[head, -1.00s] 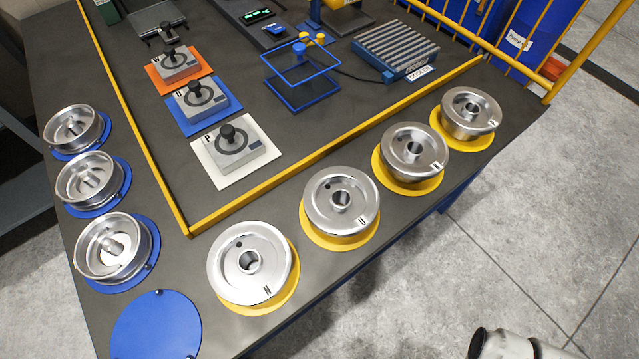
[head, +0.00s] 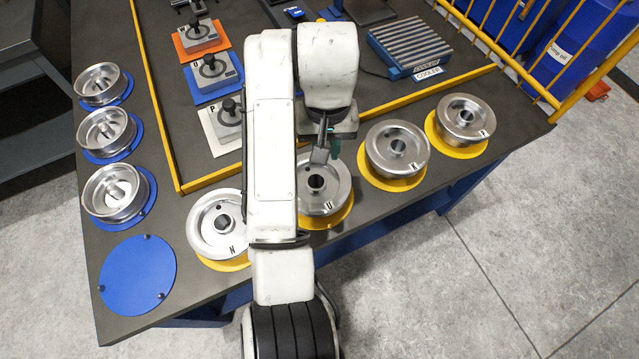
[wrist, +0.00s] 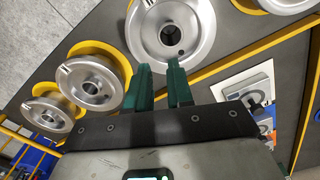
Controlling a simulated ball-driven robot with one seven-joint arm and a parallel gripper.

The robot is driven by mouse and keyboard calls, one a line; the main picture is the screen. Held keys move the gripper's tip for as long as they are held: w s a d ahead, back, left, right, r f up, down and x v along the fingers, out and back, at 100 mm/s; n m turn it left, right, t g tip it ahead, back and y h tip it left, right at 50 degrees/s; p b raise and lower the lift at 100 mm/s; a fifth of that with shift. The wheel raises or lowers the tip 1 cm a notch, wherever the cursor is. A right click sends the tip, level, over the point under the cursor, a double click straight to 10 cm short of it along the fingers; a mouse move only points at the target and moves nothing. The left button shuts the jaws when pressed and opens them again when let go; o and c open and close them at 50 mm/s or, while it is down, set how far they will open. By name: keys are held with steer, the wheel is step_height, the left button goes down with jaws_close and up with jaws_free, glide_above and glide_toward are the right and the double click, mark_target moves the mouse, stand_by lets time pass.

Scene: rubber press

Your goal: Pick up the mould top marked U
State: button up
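The mould top marked U (head: 338,190) is a round silver metal disc with a raised rim and a central hub with a hole. It rests on a yellow round pad (head: 328,222), second from the left in the front row. My arm hides part of its left and far side in the head view. In the wrist view it appears at the top centre (wrist: 192,45). My gripper (wrist: 158,70) has two green fingers, apart with nothing between them. In the head view the fingers (head: 328,148) are at the disc's far side, seemingly above it. I cannot tell whether they touch it.
Mould top N (head: 212,215) stands to the left, partly behind my arm. Two more silver tops (head: 397,150) (head: 466,117) stand to the right on yellow pads. Yellow rail (head: 400,114) runs behind the row. Silver moulds (head: 118,192) line the left; a blue pad (head: 138,275) is empty.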

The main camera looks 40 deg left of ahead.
glide_above(324, 178)
step_height(324, 178, down, 5)
steer(key=shift+s+d+f, duration=0.15)
steer(key=shift+f, duration=1.25)
steer(key=shift+s+d+f, duration=0.1)
steer(key=shift+s+f, duration=0.05)
steer(key=shift+f, duration=1.2)
jaws_close()
steer(key=shift+r, duration=0.15)
